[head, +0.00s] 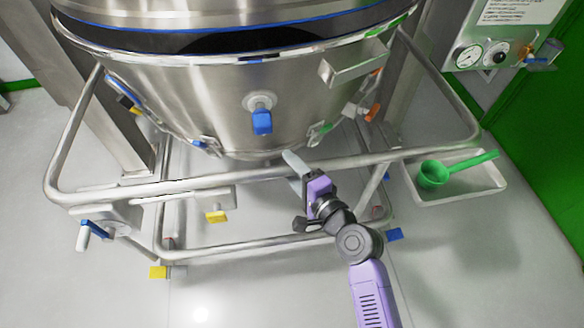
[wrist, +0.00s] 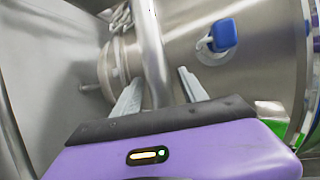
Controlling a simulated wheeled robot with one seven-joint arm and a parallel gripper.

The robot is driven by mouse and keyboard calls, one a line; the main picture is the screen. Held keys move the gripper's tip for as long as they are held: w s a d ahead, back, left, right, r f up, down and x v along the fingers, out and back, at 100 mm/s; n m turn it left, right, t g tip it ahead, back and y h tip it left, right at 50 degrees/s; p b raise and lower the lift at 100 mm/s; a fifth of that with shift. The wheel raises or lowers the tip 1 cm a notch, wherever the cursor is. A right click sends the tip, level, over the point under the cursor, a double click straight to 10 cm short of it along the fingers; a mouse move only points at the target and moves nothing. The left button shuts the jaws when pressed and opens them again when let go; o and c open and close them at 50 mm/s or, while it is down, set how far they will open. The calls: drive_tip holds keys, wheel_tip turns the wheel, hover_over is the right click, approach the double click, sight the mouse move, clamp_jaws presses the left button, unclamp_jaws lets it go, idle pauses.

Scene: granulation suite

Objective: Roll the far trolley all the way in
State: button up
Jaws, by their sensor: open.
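One trolley (head: 350,160) shows in the head view, a tubular steel frame carrying a large steel bowl (head: 190,95). Its front push rail crosses the picture below the bowl. My gripper (head: 297,168) is at the middle of this rail, with its jaws open. In the wrist view the rail (wrist: 149,45) runs between the two spread fingers of my gripper (wrist: 160,88). Contact with either finger cannot be told. The bowl sits beneath an upper steel vessel (head: 200,10), with a dark, blue-edged band between them. The trolley's wheels are largely hidden.
A blue-handled valve (head: 262,120) is on the bowl's front. Yellow pedals (head: 216,216) and a blue-and-white lever (head: 90,232) are low on the frame. A tray (head: 480,188) with a green scoop (head: 435,175) is at the right. Steel columns (head: 100,110) flank the bowl. The front floor is clear.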

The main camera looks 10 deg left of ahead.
drive_tip(key=shift+c, duration=0.4)
clamp_jaws()
idle(0.9)
